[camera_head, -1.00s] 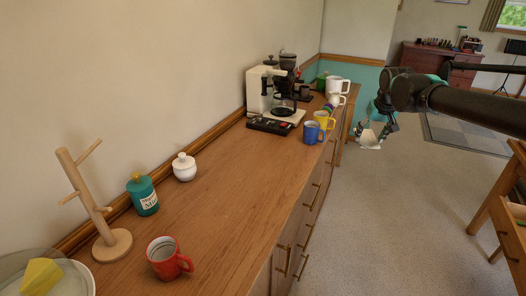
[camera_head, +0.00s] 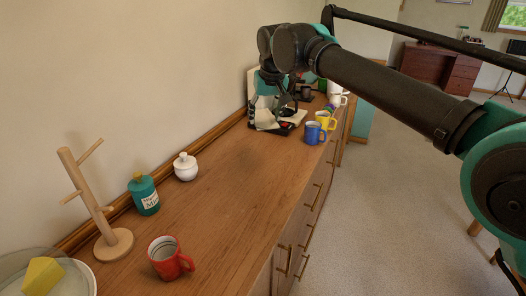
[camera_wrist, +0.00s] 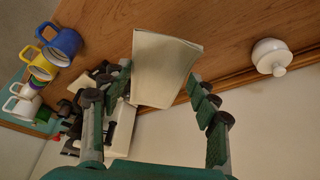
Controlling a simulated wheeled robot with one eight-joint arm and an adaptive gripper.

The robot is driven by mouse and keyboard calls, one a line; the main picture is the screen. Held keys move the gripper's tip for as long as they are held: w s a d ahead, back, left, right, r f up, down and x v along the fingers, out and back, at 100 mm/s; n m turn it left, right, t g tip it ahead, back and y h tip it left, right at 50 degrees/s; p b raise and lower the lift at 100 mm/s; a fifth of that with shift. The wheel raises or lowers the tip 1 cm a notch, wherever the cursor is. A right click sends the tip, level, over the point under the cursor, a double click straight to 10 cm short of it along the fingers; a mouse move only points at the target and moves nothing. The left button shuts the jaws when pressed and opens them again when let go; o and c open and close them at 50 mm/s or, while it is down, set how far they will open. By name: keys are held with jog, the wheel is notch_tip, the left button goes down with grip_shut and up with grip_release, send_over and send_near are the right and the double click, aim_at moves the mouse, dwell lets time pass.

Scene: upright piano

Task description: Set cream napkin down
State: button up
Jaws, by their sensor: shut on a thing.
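The cream napkin (camera_wrist: 165,62) is a folded, pale rectangular piece between the two fingers of my gripper (camera_wrist: 160,80) in the wrist view. My gripper is shut on it. The wooden counter top (camera_head: 215,195) shows behind the napkin in the wrist view; I cannot tell whether they touch. In the head view my gripper (camera_head: 266,112) points down over the counter, in front of the coffee machine. The napkin is hard to tell there from the pale machine parts behind it.
A blue mug (camera_head: 314,133) and a yellow mug (camera_head: 325,120) stand right of my gripper. A white lidded pot (camera_head: 185,167), a teal jar (camera_head: 143,194), a wooden mug tree (camera_head: 108,242) and a red mug (camera_head: 168,258) stand nearer. The counter's middle is clear.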

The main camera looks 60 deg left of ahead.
jog(key=r, duration=0.2)
send_over(246, 174)
jog(key=d, duration=0.1)
jog(key=f, duration=0.1)
jog(key=shift+n, duration=0.4)
notch_tip(246, 174, down, 19)
jog(key=shift+s+d+f, duration=0.15)
jog(key=o, duration=0.7)
jog(key=shift+f, duration=0.1)
jog(key=w+v, duration=0.1)
jog(key=v, duration=1.1)
jog(key=shift+s, duration=0.35)
